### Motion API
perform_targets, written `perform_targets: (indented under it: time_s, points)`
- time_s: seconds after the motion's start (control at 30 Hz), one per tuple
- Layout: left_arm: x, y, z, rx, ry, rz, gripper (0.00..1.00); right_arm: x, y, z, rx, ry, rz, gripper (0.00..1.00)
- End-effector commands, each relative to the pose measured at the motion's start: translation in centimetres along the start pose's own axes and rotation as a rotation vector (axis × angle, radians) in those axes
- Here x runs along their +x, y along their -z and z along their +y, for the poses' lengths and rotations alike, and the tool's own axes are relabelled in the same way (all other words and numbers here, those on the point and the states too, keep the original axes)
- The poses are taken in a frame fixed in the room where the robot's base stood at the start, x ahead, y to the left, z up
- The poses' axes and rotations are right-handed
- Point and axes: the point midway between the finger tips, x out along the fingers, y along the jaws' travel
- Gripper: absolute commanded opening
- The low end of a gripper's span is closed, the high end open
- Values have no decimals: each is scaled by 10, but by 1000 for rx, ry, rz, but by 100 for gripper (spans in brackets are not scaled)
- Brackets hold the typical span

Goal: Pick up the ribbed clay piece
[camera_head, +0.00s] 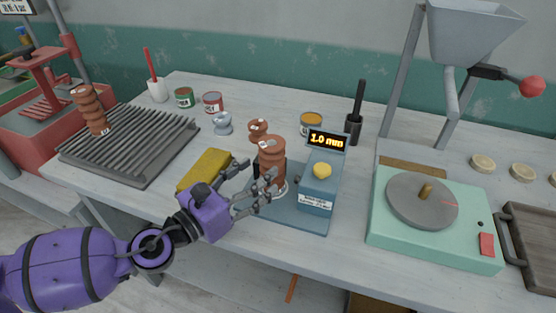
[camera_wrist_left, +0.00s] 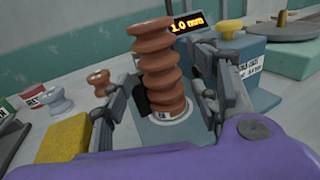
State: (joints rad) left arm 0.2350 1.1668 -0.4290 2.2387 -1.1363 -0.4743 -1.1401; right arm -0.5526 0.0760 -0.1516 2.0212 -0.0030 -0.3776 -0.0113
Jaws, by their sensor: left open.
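A ribbed reddish-brown clay piece (camera_head: 271,158) stands upright on the blue gauge stand (camera_head: 300,218), whose display reads 1.0 mm. In the left wrist view the ribbed piece (camera_wrist_left: 161,72) rises between my fingers, its foot on a pale round spot. My left gripper (camera_head: 256,180) is open, coming in from the front left with its fingers around the lower part of the piece; I cannot tell whether they touch it. A second ribbed clay piece (camera_head: 91,112) stands on the dark slatted rack (camera_head: 150,165) at left. My right gripper is not in view.
A yellow sponge (camera_head: 203,170) lies just left of my gripper. A small clay spool (camera_head: 258,130), a grey spool (camera_head: 223,123) and cans (camera_head: 212,102) stand behind. A yellow-knobbed blue box (camera_head: 319,190) is close right; a green turntable scale (camera_head: 432,235) is farther right.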

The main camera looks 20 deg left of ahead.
Motion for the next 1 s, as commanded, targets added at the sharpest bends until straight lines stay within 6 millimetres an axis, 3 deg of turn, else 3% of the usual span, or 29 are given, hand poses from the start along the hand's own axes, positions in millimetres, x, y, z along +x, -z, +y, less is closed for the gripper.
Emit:
perform_targets:
  time_s: [0.17,0.53,0.83,1.0]
  points:
    - [13,-2,0,-2,0,-1,56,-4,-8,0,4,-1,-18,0]
    - [58,-3,2,-2,0,-3,56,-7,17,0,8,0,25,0]
    - [62,-1,2,-3,-1,1,56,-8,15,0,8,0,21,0]
    - [62,-1,2,-3,-1,1,36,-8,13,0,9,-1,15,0]
